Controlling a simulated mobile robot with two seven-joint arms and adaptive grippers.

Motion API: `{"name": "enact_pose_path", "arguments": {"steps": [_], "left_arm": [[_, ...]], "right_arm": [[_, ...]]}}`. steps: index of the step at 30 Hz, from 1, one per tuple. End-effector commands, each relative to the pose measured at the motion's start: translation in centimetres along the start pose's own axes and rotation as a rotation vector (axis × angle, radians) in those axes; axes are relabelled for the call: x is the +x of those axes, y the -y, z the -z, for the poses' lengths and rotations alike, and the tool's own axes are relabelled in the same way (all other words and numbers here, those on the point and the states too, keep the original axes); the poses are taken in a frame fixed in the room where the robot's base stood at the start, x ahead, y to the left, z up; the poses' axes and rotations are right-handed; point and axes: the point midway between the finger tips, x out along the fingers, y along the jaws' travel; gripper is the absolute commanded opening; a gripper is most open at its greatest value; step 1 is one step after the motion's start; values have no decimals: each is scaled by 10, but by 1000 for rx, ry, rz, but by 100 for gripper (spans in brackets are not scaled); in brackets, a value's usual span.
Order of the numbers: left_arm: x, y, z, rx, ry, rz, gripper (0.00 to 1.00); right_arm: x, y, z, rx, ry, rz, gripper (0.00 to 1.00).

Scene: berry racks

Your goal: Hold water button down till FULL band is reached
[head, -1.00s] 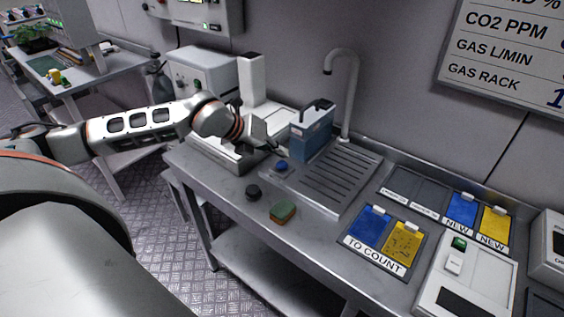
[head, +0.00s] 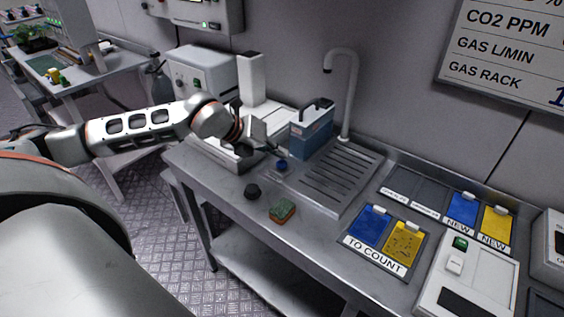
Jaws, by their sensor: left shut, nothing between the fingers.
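The blue water button (head: 282,165) sits on the steel counter at the left edge of the ribbed drain tray (head: 338,176). My left gripper (head: 280,154) is shut and empty. Its tips are just above or at the button; I cannot tell whether they touch it. A blue container with a dark handle (head: 311,133) stands on the drain tray beside the tall grey tap (head: 346,90). No FULL band can be made out on the container at this size. My right gripper is not in view.
Blue and yellow cards lie on the TO COUNT mat (head: 367,255) at right. A white device (head: 252,78) stands behind my left gripper.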

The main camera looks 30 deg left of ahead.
Motion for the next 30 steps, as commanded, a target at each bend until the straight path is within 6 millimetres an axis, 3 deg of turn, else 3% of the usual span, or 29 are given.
{"name": "enact_pose_path", "arguments": {"steps": [30], "left_arm": [[5,-4,4,0,0,0,0]], "right_arm": [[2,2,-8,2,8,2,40]]}}
